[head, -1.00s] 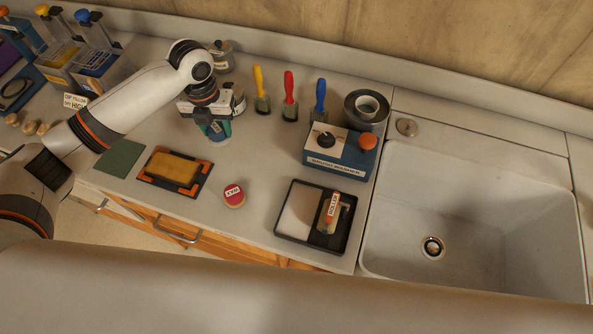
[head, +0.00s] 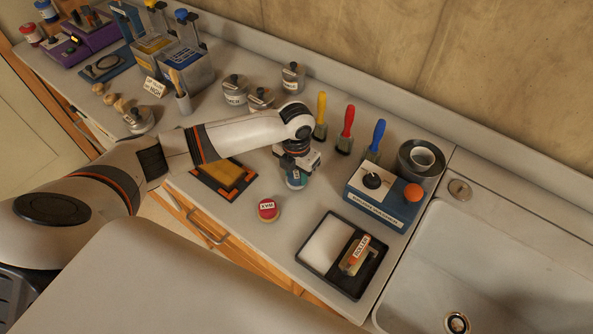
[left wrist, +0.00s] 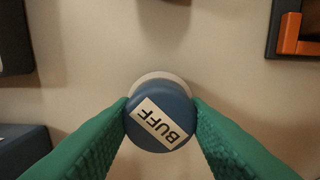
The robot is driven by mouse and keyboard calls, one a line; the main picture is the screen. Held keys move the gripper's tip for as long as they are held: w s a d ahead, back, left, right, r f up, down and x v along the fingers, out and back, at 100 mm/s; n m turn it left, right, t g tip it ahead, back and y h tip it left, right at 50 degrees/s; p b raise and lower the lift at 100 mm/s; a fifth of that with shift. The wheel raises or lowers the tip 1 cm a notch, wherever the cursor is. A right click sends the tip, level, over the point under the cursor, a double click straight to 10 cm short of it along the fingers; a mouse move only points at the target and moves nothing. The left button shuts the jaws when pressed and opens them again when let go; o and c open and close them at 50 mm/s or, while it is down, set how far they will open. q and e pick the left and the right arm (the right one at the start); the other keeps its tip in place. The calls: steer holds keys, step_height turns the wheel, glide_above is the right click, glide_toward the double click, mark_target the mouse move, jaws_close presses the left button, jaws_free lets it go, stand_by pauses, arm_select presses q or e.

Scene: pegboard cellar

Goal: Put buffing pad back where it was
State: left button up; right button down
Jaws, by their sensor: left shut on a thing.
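The buffing pad, a round blue knob labelled BUFF (left wrist: 161,118) over a whitish disc, is between the green fingers of my left gripper (left wrist: 161,121) in the left wrist view. The fingers touch the knob on both sides, so the gripper is shut on it. In the head view my left gripper (head: 296,174) points down over the counter, with the blue pad (head: 295,184) under it. It is in front of the yellow brush and behind the red wax tin. I cannot tell whether the pad touches the counter. My right gripper is not in view.
An orange-cornered frame (head: 207,184) lies left of the pad, the red wax tin (head: 267,209) in front. A blue box (head: 374,211) and a black tray (head: 312,264) are to the right. Yellow, red and blue brushes (head: 345,133) stand behind. The sink is far right.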

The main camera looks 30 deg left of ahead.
mark_target(296, 173)
arm_select(q)
steer(key=shift+f, duration=0.3)
steer(key=shift+f, duration=0.1)
steer(key=o, duration=1.2)
steer(key=shift+c, duration=0.2)
steer(key=shift+r, duration=0.6)
step_height(296, 173, up, 11)
steer(key=b, duration=0.2)
